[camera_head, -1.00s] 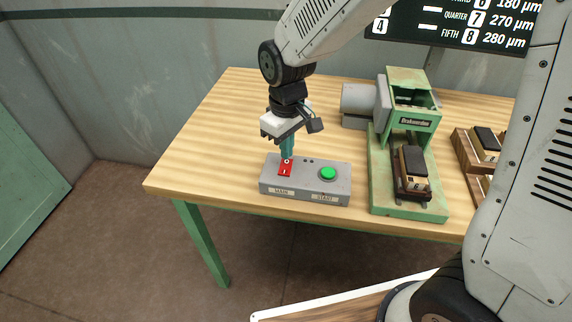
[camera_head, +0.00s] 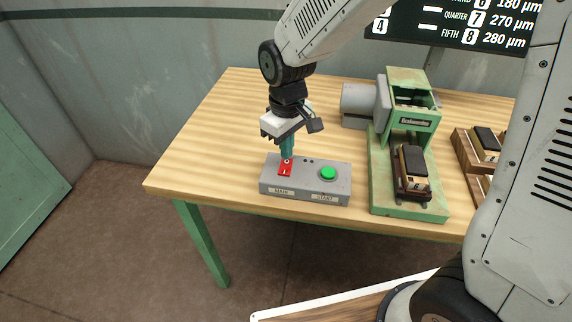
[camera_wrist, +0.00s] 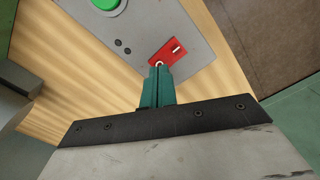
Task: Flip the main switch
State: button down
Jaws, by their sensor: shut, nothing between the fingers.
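The main switch (camera_head: 286,168) is a red rocker on the left of a grey control box (camera_head: 305,195), above the label MAIN. It also shows in the wrist view (camera_wrist: 176,50), with a white line and a ring mark. My gripper (camera_head: 287,157) is shut and empty, with its teal fingers pointing down at the ring-marked far end of the switch. In the wrist view the fingertips (camera_wrist: 159,66) overlap that end of the rocker; I cannot tell whether they touch it. A green start button (camera_head: 328,173) sits on the right of the box.
The box stands near the front edge of a wooden table (camera_head: 215,130). A green machine (camera_head: 408,205) with a grey motor (camera_head: 358,105) stands to its right, and wooden trays (camera_head: 465,150) lie farther right. The table left of the box is clear.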

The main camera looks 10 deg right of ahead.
jog(key=shift+f, duration=0.9)
dwell(0.6)
jog(key=shift+r, duration=3.55)
jog(key=s+d+r+m, duration=0.3)
jog(key=s+d, duration=0.5)
jog(key=s, duration=0.3)
jog(key=s+d+r+m+t, duration=0.1)
jog(key=s+d+r+m, duration=0.3)
jog(key=s+d+r, duration=0.2)
jog(key=s+d, duration=0.2)
jog(key=s, duration=0.2)
jog(key=shift+s+r+m, duration=0.2)
jog(key=shift+s+m, duration=0.1)
jog(key=shift+s, duration=0.05)
